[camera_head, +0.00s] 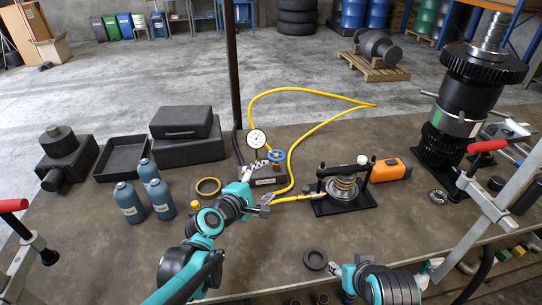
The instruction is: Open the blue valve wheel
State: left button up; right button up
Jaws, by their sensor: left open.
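The blue valve wheel (276,156) sits on top of a small valve beside a round white gauge (256,137), in the middle of the bench. My left gripper (257,190) is open, just in front of the valve and a little left of the wheel. Its fingers look apart from the wheel, and nothing shows between them. My right arm (385,285) is low at the bottom edge, right of the middle, away from the valve; its fingers cannot be made out clearly.
A yellow hose (314,128) loops behind and right of the valve. A black press fixture (343,190) and orange tool (391,169) stand to the right. Blue bottles (130,202), a ring (208,188) and black cases (187,137) are on the left. A clamp (485,195) rises at right.

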pick_arm(q)
jog(key=w+d+f+n+t, duration=0.1)
jog(key=w+n+t, duration=0.1)
jog(key=w+n, duration=0.45)
jog(key=n+t, duration=0.2)
jog(key=n, duration=0.7)
send_near(280, 150)
jog(key=shift+y, duration=0.4)
jog(key=b+x, duration=0.2)
jog(key=x, duration=0.5)
jog(key=shift+d+f, duration=0.15)
jog(key=c, duration=1.2)
